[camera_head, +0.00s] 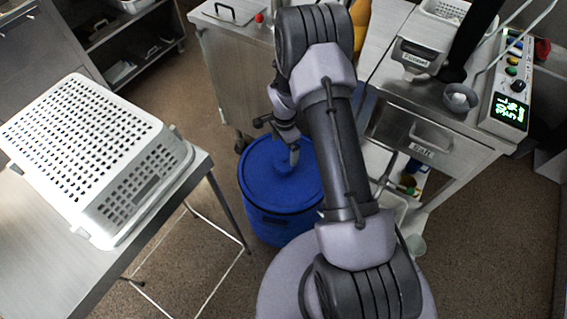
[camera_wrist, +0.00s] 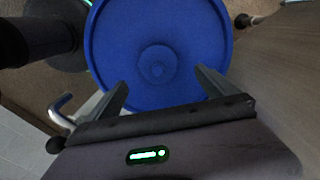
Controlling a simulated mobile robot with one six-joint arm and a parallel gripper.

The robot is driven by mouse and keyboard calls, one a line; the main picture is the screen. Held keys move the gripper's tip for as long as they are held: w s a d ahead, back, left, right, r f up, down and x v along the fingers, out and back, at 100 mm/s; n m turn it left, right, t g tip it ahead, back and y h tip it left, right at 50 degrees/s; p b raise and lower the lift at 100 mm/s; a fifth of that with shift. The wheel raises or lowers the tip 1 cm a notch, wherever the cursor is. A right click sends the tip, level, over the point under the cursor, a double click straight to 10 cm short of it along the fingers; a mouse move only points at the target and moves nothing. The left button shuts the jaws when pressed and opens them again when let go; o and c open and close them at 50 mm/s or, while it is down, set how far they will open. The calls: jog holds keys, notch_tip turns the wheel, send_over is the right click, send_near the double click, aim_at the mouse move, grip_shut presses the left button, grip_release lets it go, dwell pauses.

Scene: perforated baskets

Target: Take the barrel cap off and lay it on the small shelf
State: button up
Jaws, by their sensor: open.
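The blue barrel (camera_head: 270,222) stands on the floor in the middle of the head view, with its round blue cap (camera_head: 262,190) on top. In the wrist view the cap (camera_wrist: 190,45) fills the upper middle, with a raised round knob (camera_wrist: 157,65) at its centre. My gripper (camera_head: 293,150) is above the cap. In the wrist view my gripper (camera_wrist: 160,80) is open, with its two fingers apart on either side below the knob and nothing between them. I cannot tell which surface is the small shelf; a low dark shelf unit (camera_head: 125,45) stands at the upper left.
A white perforated basket (camera_head: 90,150) lies on a metal table at the left. A metal cart (camera_head: 230,45) stands behind the barrel. A metal counter with drawers (camera_head: 430,135) and a control panel (camera_head: 511,85) is at the right.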

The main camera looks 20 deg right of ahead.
aim_at(286, 157)
notch_tip(286, 157, down, 3)
jog(key=shift+r, duration=0.2)
jog(key=f+b, duration=0.2)
jog(key=f, duration=0.1)
jog(key=f+b, duration=0.1)
jog(key=f, duration=0.1)
jog(key=shift+s+d+f, duration=0.15)
jog(key=shift+s+d, duration=0.05)
jog(key=shift+d, duration=0.05)
jog(key=c, duration=1.5)
